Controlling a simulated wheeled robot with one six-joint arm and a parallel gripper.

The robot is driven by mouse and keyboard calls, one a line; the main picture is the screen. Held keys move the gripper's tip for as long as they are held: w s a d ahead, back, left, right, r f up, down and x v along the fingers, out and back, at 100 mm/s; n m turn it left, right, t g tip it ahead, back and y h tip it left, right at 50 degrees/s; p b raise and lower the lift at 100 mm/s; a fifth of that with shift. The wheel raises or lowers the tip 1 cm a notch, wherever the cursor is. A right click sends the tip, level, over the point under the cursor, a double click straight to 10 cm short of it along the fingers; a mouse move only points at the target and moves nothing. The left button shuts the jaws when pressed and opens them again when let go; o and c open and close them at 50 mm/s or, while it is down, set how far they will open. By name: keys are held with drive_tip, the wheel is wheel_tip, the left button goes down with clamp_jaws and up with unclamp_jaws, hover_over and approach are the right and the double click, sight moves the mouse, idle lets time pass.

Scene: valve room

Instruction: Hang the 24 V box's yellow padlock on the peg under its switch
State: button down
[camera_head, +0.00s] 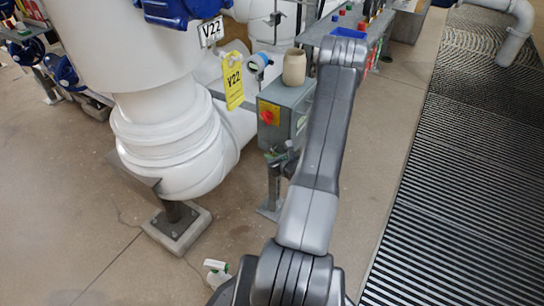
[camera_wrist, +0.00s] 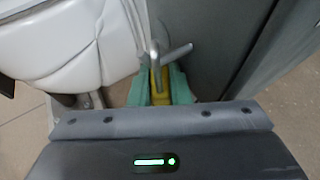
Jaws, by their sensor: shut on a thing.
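The grey switch box (camera_head: 290,110) stands on a post in the middle of the head view. Its red rotary switch on a yellow plate (camera_head: 268,113) faces left. In the wrist view my gripper (camera_wrist: 160,88) has its green fingers shut on the yellow padlock (camera_wrist: 159,80). The padlock's body is mostly hidden between the fingers. Bright metal rods (camera_wrist: 174,53) rise above it; I cannot tell which are shackle and which are peg, or whether they touch. A grey box wall is close to the right of the fingers. My arm hides part of the box in the head view.
A beige cup (camera_head: 294,67) stands on the box. A bench with coloured items (camera_head: 350,28) is behind. Open floor (camera_head: 90,220) and a striped grating (camera_head: 470,180) lie around.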

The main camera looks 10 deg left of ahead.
drive_tip(key=shift+w+d+f, duration=0.25)
drive_tip(key=shift+d, duration=0.05)
drive_tip(key=c, duration=1.4)
unclamp_jaws()
drive_tip(key=shift+c, duration=0.2)
drive_tip(key=shift+o, duration=0.8)
drive_tip(key=p+v, duration=0.2)
drive_tip(key=v, duration=1.1)
drive_tip(key=shift+a+r, duration=0.2)
drive_tip(key=shift+r, duration=0.05)
drive_tip(key=shift+s+d+r, duration=0.15)
drive_tip(key=shift+s, duration=0.4)
drive_tip(key=shift+w, duration=0.1)
drive_tip(key=b+x, duration=0.1)
drive_tip(key=x, duration=0.8)
drive_tip(key=shift+w+f, duration=0.25)
drive_tip(key=shift+f, duration=0.05)
